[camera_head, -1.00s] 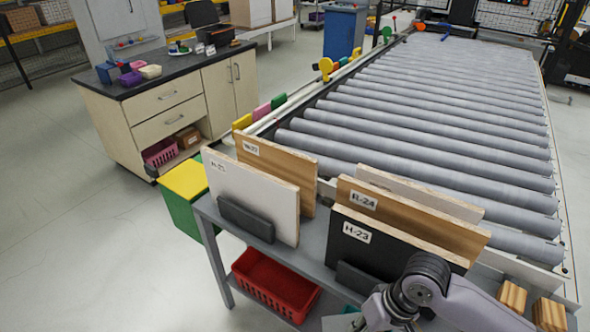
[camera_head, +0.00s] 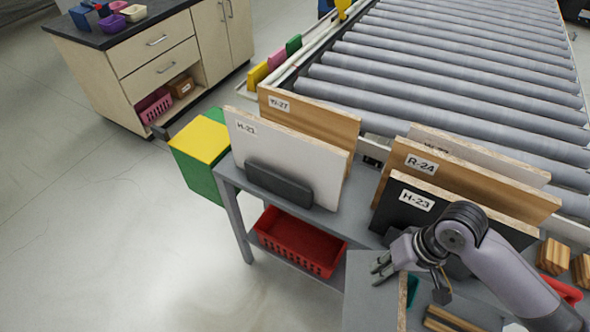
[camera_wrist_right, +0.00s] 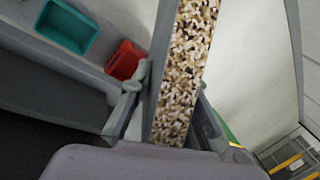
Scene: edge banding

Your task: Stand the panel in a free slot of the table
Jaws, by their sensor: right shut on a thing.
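The grey panel (camera_head: 370,293) is upright in front of the table, at the bottom of the head view, its lower part cut off. My right gripper (camera_head: 385,268) is shut on it near its top edge. In the right wrist view, the panel's speckled chipboard edge (camera_wrist_right: 187,65) runs between the fingers of my right gripper (camera_wrist_right: 168,105). The grey table (camera_head: 357,212) bears a white panel (camera_head: 285,155), a wood panel W-27 (camera_head: 325,125), a black panel H-23 (camera_head: 450,213), a wood panel R-24 (camera_head: 480,185) and a pale panel (camera_head: 510,165). My left gripper is out of view.
Bare tabletop lies between the two panel groups. Dark upright holders (camera_head: 278,186) stand against the front panels. A red basket (camera_head: 300,241) is on the lower shelf. Wood blocks (camera_head: 553,256) lie at the right. A roller conveyor (camera_head: 460,75) runs behind; a green-yellow bin (camera_head: 200,145) stands left.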

